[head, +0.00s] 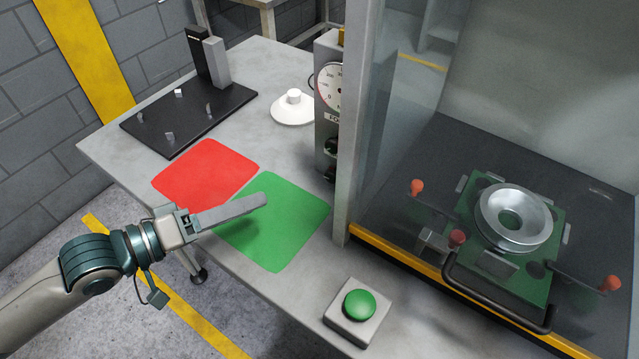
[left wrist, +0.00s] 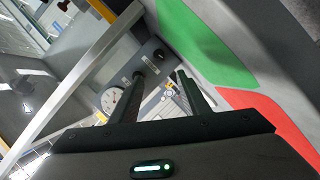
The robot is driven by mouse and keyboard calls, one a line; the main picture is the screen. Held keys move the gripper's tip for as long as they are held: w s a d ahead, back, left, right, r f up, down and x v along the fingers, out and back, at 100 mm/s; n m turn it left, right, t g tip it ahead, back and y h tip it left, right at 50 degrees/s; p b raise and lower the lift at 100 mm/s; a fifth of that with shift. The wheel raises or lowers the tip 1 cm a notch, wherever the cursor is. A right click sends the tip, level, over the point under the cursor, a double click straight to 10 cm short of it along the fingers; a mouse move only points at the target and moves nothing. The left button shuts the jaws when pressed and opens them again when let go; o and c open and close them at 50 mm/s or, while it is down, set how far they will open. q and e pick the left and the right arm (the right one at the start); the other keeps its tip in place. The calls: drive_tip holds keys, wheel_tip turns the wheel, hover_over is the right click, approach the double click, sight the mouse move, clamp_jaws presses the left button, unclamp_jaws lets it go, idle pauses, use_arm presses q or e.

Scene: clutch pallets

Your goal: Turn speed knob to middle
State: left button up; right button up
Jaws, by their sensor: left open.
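A grey control box (head: 327,120) stands on the table against the machine's frame, with a round dial gauge (head: 329,88) and dark knobs (head: 330,147) below it, seen edge-on in the head view. The left wrist view shows its front panel with the gauge (left wrist: 113,99) and a black knob (left wrist: 158,55). I cannot read which knob is for speed or where it points. My left gripper (head: 262,199) hovers over the green mat, apart from the box. In the left wrist view its two fingers (left wrist: 160,75) are spread and empty, with the panel beyond. My right gripper is not in view.
A red mat (head: 205,172) and a green mat (head: 285,225) lie on the table (head: 115,150). A green push button (head: 359,305) is at the front. A black fixture plate (head: 190,118) and a white cone-shaped piece (head: 292,108) stand behind. The machine with a metal ring (head: 516,217) is right.

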sight(327, 176)
use_arm(q)
drive_tip(key=shift+s, duration=0.15)
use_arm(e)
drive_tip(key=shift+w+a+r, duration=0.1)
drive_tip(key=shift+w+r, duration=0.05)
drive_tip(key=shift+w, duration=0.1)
use_arm(q)
drive_tip(key=shift+d, duration=0.1)
drive_tip(key=shift+b+x, duration=0.35)
drive_tip(key=shift+x, duration=0.4)
drive_tip(key=shift+b+x, duration=0.3)
drive_tip(key=shift+x, duration=0.55)
drive_tip(key=p+x, duration=0.1)
drive_tip(key=x, duration=1.2)
drive_tip(key=shift+p, duration=0.4)
drive_tip(key=shift+w+d+f, duration=0.1)
drive_tip(key=shift+w+d, duration=0.3)
drive_tip(key=shift+d, duration=0.05)
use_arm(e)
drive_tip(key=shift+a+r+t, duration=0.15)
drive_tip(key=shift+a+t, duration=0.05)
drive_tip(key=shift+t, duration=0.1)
use_arm(q)
drive_tip(key=shift+c, duration=0.7)
drive_tip(key=c, duration=0.9)
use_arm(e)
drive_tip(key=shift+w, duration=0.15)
